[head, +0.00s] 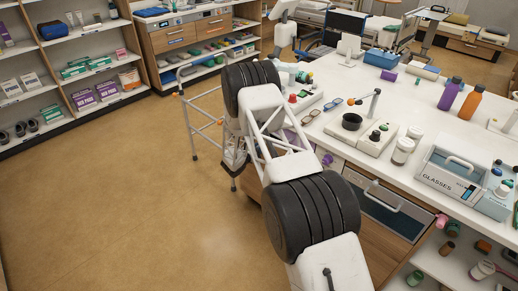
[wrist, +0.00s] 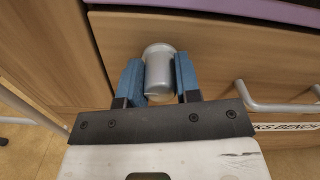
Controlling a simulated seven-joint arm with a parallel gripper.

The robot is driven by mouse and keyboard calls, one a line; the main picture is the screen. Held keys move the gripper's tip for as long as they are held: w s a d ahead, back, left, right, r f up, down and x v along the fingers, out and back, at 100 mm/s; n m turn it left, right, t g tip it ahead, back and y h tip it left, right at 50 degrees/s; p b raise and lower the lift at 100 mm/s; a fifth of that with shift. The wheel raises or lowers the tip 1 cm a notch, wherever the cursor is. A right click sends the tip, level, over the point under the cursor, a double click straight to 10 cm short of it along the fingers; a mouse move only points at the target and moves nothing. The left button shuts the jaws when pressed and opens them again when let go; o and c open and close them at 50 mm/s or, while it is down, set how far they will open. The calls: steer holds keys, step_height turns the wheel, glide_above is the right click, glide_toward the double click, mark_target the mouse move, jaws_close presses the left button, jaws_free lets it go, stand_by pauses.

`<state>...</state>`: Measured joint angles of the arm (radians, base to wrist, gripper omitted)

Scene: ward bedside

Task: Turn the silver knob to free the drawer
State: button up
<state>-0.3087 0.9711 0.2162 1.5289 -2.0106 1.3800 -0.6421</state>
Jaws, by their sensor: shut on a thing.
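The silver knob (wrist: 159,72) stands out from a wood-brown drawer front (wrist: 225,60) in the wrist view. My gripper (wrist: 158,80) has its two blue fingers on either side of the knob, shut on it. The knob's rounded end points towards the top of the wrist picture. In the head view my arm covers the knob and my gripper.
A grey bar handle (wrist: 280,103) lies right of the knob. A walking frame (head: 205,118) stands left of my arm; open floor lies further left.

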steer(key=shift+m, duration=0.5)
steer(key=m, duration=0.3)
steer(key=shift+r+m, duration=0.1)
steer(key=shift+m, duration=0.2)
steer(key=m, duration=0.4)
steer(key=shift+m, duration=0.3)
steer(key=m, duration=0.8)
steer(key=shift+d+m, duration=0.1)
steer(key=shift+m, duration=0.3)
steer(key=o, duration=0.9)
